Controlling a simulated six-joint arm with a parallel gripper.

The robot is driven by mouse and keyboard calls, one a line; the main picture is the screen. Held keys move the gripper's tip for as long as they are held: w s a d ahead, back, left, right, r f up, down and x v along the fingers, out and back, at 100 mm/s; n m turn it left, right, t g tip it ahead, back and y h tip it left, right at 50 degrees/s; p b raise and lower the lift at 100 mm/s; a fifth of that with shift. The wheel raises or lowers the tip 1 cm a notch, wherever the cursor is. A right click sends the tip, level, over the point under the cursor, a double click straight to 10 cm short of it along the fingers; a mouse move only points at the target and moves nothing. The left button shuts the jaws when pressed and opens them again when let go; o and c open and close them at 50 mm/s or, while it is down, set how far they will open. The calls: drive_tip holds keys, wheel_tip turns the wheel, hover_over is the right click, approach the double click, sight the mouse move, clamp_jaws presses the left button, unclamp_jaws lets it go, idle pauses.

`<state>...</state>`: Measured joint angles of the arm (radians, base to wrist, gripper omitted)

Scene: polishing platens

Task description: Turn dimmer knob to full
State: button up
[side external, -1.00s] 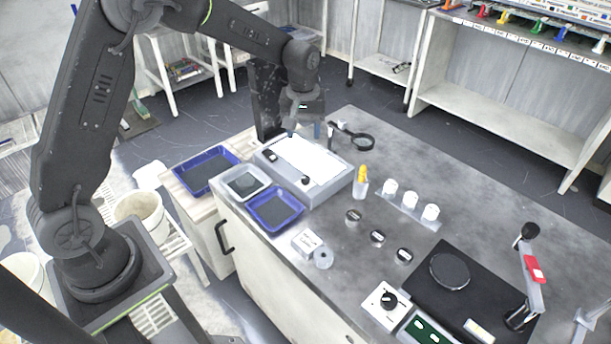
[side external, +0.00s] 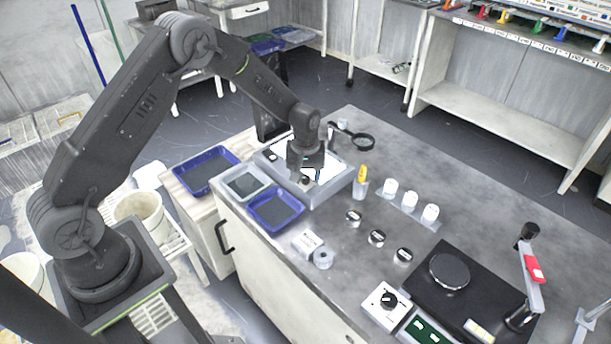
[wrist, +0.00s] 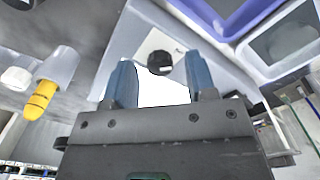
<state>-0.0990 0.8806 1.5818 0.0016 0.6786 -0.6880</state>
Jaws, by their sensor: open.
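The light box (side external: 330,193) is a pale grey case with a glowing white panel. Its round black dimmer knob (wrist: 160,63) sits on the case's near edge strip. In the side external view the knob (side external: 305,180) is small and partly hidden under my gripper. My gripper (side external: 309,173) is over the light box, pointing down. In the wrist view my gripper (wrist: 162,82) is open, with blue fingers to left and right of the knob and a gap on each side. I cannot tell whether the fingertips reach the knob's height, nor read its pointer.
A cup with a yellow-topped item (side external: 361,186) stands right of the light box. A blue tray (side external: 275,223) and a grey tray (side external: 262,193) lie close on its left. A magnifier (side external: 358,141) lies behind. Another black knob is on a white box (side external: 371,302) at the front.

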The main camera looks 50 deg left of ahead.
drive_tip(key=shift+f, duration=0.4)
drive_tip(key=shift+c, duration=0.2)
drive_tip(key=c, duration=0.9)
